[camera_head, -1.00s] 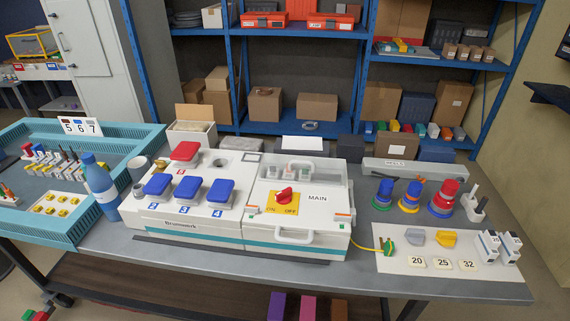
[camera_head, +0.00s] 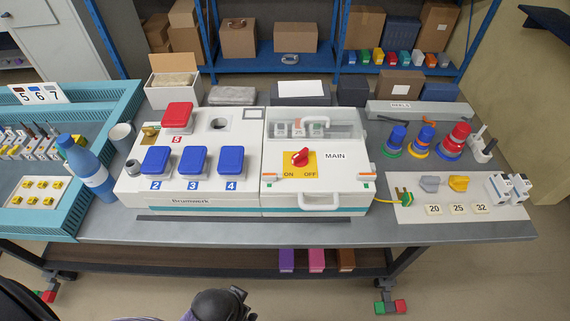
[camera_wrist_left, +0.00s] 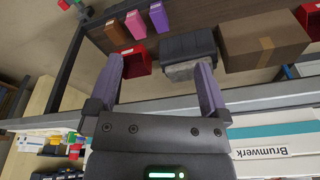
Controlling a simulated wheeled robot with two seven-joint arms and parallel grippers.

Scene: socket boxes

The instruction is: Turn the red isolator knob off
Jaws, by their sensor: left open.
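The red isolator knob (camera_head: 300,158) sits on a yellow plate (camera_head: 313,162) marked ON at left and OFF at right, beside the word MAIN. The plate is on the right half of the white Brumwerk box (camera_head: 250,197). The knob's exact pointing is too small to tell. My left gripper (camera_wrist_left: 160,78) is open and empty in the left wrist view, at the table's front edge, well apart from the knob. A dark part of my left arm shows at the bottom of the head view. The knob is not in the left wrist view. My right gripper is not in view.
A clear lid (camera_head: 315,123) stands behind the knob and a white handle (camera_head: 318,200) in front. Blue covers (camera_head: 192,160) and a red cover (camera_head: 178,116) lie left. A blue bottle (camera_head: 85,165) stands at the box's left. Lower-shelf bins (camera_wrist_left: 158,17) show in the wrist view.

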